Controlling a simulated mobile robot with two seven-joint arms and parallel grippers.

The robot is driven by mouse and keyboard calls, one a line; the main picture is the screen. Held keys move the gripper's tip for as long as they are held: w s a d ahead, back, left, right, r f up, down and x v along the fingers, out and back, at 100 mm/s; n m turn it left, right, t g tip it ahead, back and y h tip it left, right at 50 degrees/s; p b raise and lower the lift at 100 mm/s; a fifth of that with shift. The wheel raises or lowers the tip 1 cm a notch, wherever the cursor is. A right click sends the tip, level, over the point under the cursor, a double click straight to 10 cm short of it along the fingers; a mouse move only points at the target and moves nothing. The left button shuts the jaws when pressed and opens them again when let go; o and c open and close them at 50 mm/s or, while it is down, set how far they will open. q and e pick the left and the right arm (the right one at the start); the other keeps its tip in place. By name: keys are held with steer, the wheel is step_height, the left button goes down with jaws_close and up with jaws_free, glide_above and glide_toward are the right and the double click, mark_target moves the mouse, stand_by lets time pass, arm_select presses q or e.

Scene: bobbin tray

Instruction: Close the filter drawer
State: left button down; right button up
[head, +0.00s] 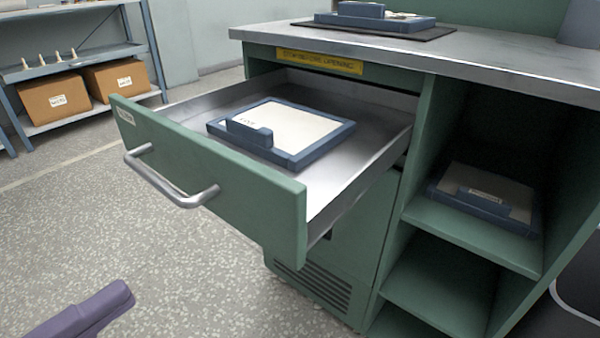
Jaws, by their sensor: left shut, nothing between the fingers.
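The filter drawer (215,174) is pulled out of the green cabinet, with a green front and a bare metal inside. Its silver bar handle (168,187) is on the front face. A blue-framed filter with a white panel (297,131) lies flat in the drawer. My left gripper (120,294) shows as a purple finger at the lower left, shut and empty. It is in front of the drawer and apart from the handle. My right gripper is not in view.
Another blue-framed filter (484,195) lies on an open shelf right of the drawer. One more (372,17) rests on a dark mat on the metal countertop (480,62). A rack with cardboard boxes (55,98) stands at the back left. The speckled floor before the drawer is clear.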

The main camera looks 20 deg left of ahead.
mark_target(244, 208)
arm_select(q)
steer(key=b+x, duration=0.2)
steer(key=x, duration=1.1)
steer(key=shift+a, duration=0.1)
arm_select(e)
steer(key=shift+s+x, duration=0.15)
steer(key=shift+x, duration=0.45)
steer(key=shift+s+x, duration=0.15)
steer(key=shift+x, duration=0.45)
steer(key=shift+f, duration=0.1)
